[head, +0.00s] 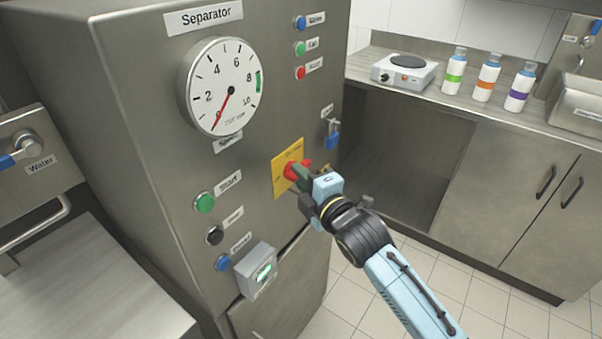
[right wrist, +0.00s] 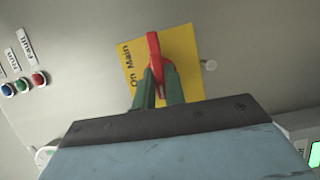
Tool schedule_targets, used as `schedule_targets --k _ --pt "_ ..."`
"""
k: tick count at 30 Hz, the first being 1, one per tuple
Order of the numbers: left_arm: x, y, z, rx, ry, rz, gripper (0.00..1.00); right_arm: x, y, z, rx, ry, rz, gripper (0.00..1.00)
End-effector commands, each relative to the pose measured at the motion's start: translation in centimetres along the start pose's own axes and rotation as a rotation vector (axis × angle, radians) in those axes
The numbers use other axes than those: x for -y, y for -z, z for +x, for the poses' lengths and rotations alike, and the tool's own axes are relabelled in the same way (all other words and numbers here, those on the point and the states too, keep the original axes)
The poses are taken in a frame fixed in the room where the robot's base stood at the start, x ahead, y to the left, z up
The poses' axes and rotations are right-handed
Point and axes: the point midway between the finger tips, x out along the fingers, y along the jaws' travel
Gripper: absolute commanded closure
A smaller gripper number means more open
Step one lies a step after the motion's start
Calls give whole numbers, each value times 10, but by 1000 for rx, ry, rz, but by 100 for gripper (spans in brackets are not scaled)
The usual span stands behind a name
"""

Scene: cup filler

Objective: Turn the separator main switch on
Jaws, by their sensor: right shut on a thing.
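The separator (head: 130,130) is a tall grey metal cabinet. Its main switch is a red handle (head: 291,172) on a yellow plate (head: 285,163) on the front panel. In the right wrist view the red handle (right wrist: 154,50) stands on the yellow plate (right wrist: 184,50), which reads "On" and "Main". My right gripper (head: 300,177) is at the switch, its green fingers closed on the red handle. In the right wrist view the fingers (right wrist: 157,88) cover the handle's lower part. My left gripper is not in view.
A gauge (head: 219,86) has its needle low. Below it are a green button (head: 204,202), a black knob (head: 214,236), a blue button (head: 222,262) and a protruding grey box (head: 255,270). A padlock (head: 333,134) hangs at the right. Bottles and a hotplate (head: 405,68) stand on the counter.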

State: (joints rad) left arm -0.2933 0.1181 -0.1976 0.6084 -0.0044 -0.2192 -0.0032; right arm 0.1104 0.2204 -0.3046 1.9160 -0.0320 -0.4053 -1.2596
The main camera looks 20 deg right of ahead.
Motion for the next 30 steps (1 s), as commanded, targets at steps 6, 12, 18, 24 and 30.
schedule_targets --k 6,12,18,24,30 --pt "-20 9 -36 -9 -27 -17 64 -7 0 0 1 52 117 100" --pt "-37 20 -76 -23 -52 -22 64 -10 -1 0 1 121 278 100" --pt "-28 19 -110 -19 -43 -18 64 -10 -2 0 3 194 453 100" --pt "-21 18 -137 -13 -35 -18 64 -10 -3 1 3 264 628 100" --pt "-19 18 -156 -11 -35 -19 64 -9 -4 1 4 337 804 100"
